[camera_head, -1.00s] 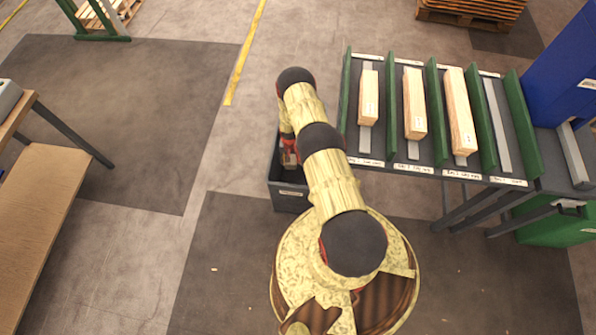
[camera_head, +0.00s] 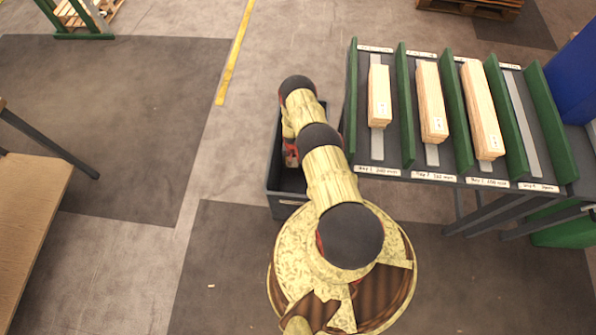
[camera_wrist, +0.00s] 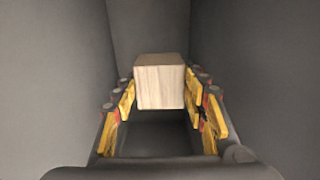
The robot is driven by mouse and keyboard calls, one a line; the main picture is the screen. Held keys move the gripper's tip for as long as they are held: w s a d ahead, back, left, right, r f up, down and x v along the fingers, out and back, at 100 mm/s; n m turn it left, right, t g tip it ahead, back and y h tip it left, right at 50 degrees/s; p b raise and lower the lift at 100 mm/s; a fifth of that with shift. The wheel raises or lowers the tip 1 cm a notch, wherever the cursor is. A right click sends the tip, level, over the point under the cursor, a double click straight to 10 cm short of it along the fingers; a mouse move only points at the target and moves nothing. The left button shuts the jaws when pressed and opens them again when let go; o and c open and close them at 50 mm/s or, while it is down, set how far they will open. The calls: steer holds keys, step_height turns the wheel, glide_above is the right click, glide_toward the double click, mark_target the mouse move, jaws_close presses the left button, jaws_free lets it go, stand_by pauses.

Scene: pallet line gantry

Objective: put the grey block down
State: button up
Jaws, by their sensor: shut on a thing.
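My gripper (camera_wrist: 161,95) is shut on a block (camera_wrist: 160,85) in the wrist view. The block looks pale and wood-grained, not grey, and sits between the yellow finger pads. Grey walls of a deep bin (camera_wrist: 55,80) surround the gripper and block. In the head view the dark grey bin (camera_head: 288,207) stands on the floor left of the rack, and my arm reaches over it and hides much of its inside. I cannot tell whether the block touches the bin floor. No separate grey block shows.
A rack (camera_head: 407,176) with green dividers (camera_head: 404,100) stands right of the bin, close to my arm. Its lanes hold several wooden pieces (camera_head: 431,100); the rightmost lane is empty. A wooden table (camera_head: 30,215) is at the left. The floor between is open.

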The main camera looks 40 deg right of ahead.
steer(key=f+b, duration=0.4)
steer(key=f, duration=0.2)
steer(key=f+b, duration=0.4)
steer(key=f, duration=0.3)
steer(key=f+b, duration=0.4)
steer(key=f, duration=0.2)
steer(key=shift+w+d+f, duration=0.2)
steer(key=shift+w+f, duration=0.1)
steer(key=shift+w, duration=0.1)
steer(key=shift+s+f, duration=0.1)
steer(key=shift+f, duration=0.3)
steer(key=shift+f, duration=0.25)
steer(key=o, duration=1.2)
steer(key=shift+o, duration=0.5)
